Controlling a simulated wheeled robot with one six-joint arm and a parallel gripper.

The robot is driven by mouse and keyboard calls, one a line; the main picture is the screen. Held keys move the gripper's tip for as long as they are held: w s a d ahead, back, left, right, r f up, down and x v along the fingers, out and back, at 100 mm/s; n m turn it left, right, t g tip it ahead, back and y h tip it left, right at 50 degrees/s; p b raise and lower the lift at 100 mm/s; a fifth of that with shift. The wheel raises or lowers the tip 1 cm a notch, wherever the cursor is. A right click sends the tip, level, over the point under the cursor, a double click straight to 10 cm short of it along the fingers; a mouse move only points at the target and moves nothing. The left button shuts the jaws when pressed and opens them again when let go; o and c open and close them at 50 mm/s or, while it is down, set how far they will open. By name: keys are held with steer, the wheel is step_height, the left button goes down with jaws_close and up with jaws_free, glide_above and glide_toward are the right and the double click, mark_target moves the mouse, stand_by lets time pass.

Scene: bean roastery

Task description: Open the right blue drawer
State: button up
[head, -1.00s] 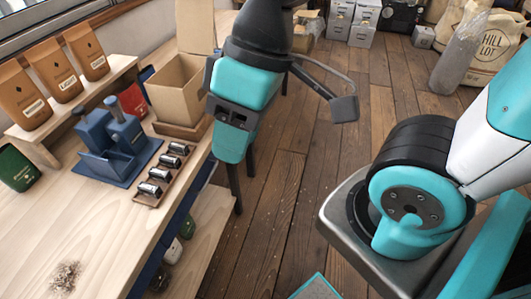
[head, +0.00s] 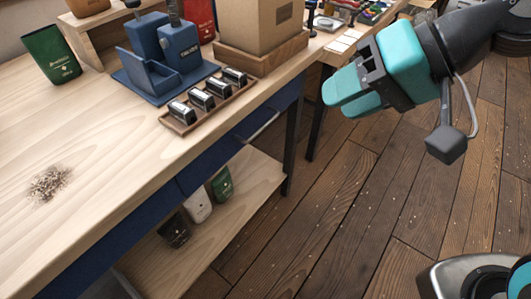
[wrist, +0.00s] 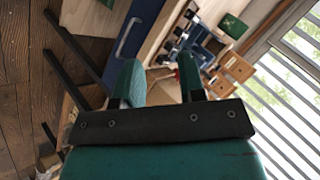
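The right blue drawer (head: 217,158) is in the front of the wooden workbench, under its top, and looks shut in the head view. Its pale bar handle (head: 263,127) is near the drawer's right part. A blue front with a pale handle also shows at the top of the wrist view (wrist: 130,32). My gripper (head: 340,97) is in the air to the right of the bench, apart from the drawer and handle. In the wrist view its two teal fingers (wrist: 160,80) are spread, with nothing held between them.
Another blue drawer front (head: 105,245) is at the left. The bench top (head: 120,170) holds a blue press (head: 165,50), a rack of small canisters (head: 182,125) and a cardboard box (head: 255,25). Bags stand on the lower shelf (head: 258,168). Wooden floor (head: 330,220) is clear beside the bench.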

steer(key=w+f+m+t+y+b, duration=0.1)
steer(key=w+f+m+t+b, duration=0.15)
steer(key=f+b, duration=0.45)
steer(key=w+f+m+t+y+b, duration=0.1)
steer(key=w+f+m+b, duration=0.15)
steer(key=f+b, duration=0.5)
steer(key=m+t+y, duration=0.1)
steer(key=m+t, duration=0.3)
steer(key=m, duration=0.1)
glide_toward(266, 126)
steer(key=shift+g, duration=0.25)
steer(key=p+x, duration=0.2)
steer(key=x, duration=0.8)
steer(key=shift+w+a, duration=0.25)
jaws_close()
